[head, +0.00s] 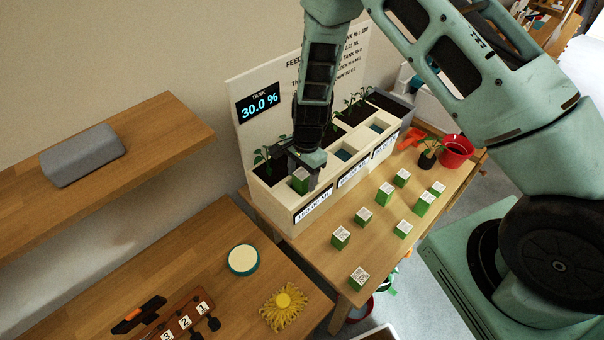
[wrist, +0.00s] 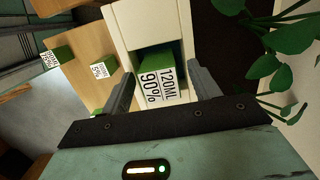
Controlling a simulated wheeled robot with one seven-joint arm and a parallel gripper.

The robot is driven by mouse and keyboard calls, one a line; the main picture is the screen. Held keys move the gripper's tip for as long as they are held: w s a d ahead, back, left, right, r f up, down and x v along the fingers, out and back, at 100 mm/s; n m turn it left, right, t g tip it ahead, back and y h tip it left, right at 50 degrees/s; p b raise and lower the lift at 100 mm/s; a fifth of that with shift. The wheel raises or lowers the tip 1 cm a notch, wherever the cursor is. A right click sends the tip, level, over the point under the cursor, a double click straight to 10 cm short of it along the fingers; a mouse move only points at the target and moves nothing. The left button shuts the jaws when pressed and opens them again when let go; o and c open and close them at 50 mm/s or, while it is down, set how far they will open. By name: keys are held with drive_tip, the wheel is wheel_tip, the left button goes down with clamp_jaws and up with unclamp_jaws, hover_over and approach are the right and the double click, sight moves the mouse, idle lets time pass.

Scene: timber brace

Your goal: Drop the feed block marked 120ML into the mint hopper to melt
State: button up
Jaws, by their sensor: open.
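The green feed block marked 120ML and 90% (wrist: 160,78) sits in the mouth of a square cream hopper (wrist: 120,30), its label facing up. In the head view the block (head: 300,181) is in the nearest of the hopper openings, below my gripper (head: 303,168). In the wrist view my gripper (wrist: 163,88) is open, with one finger on each side of the block and a gap beside it. Whether the block rests on anything is hidden. The planter front (head: 314,205) carries ML readouts; I cannot read the word mint.
Several green feed blocks (head: 341,237) stand on the wooden table right of the planter. A tank display (head: 258,103) reads 30.0 %. Seedlings (head: 264,157) grow beside the openings. A red pot (head: 456,151) stands at the table's far end.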

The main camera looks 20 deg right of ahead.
wheel_tip(320, 180, up, 17)
drive_tip(key=d+b, duration=0.2)
drive_tip(key=b, duration=0.1)
drive_tip(key=shift+w+r+b, duration=0.15)
drive_tip(key=shift+w+b, duration=0.2)
drive_tip(key=shift+w, duration=0.05)
drive_tip(key=s+a+r+n+b, duration=0.1)
drive_tip(key=s+a+r+n, duration=0.1)
drive_tip(key=s+a+n, duration=0.3)
drive_tip(key=s+a+r+n+b, duration=0.1)
drive_tip(key=s+a+r+n, duration=0.2)
drive_tip(key=s, duration=0.4)
drive_tip(key=s+n+b, duration=0.2)
drive_tip(key=s+n, duration=1.1)
drive_tip(key=s, duration=0.3)
drive_tip(key=shift+a+f+t+h, duration=0.15)
drive_tip(key=shift+f+t+h, duration=0.15)
drive_tip(key=shift+f, duration=0.05)
drive_tip(key=shift+w, duration=0.1)
